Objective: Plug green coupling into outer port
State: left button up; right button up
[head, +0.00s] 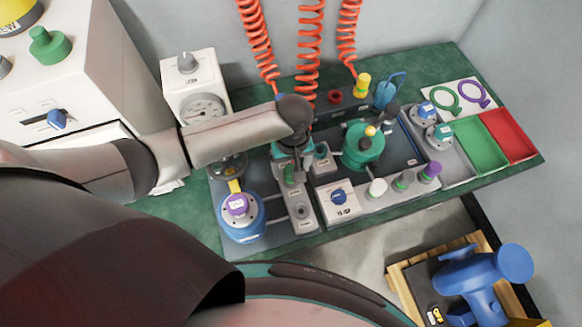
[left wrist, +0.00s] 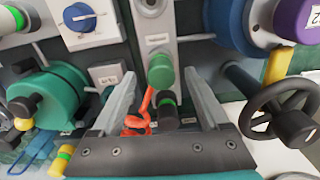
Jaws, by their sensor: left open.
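The green coupling (head: 289,176) is at the far end of a grey port block (head: 304,224) in the head view. In the left wrist view the coupling (left wrist: 160,72) stands between my finger tips, with a gap on both sides. A black piece with a green ring (left wrist: 166,112) is just below it there. My left gripper (head: 291,168) is over the coupling, open and empty. A round port (left wrist: 149,5) shows on the grey block beyond the coupling. I cannot tell which port is the outer one, or how the coupling is seated. My right gripper is out of view.
A blue vessel with a purple cap (head: 243,222) stands left of the block, with a black handwheel (left wrist: 280,110) nearby. A box with a blue knob (head: 338,197) and a teal pump (head: 362,147) are to the right. Orange coiled hoses (head: 308,45) hang behind.

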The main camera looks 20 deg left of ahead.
pick_arm(q)
notch_tip(320, 180, up, 13)
jog(key=p, duration=0.4)
dwell(0.4)
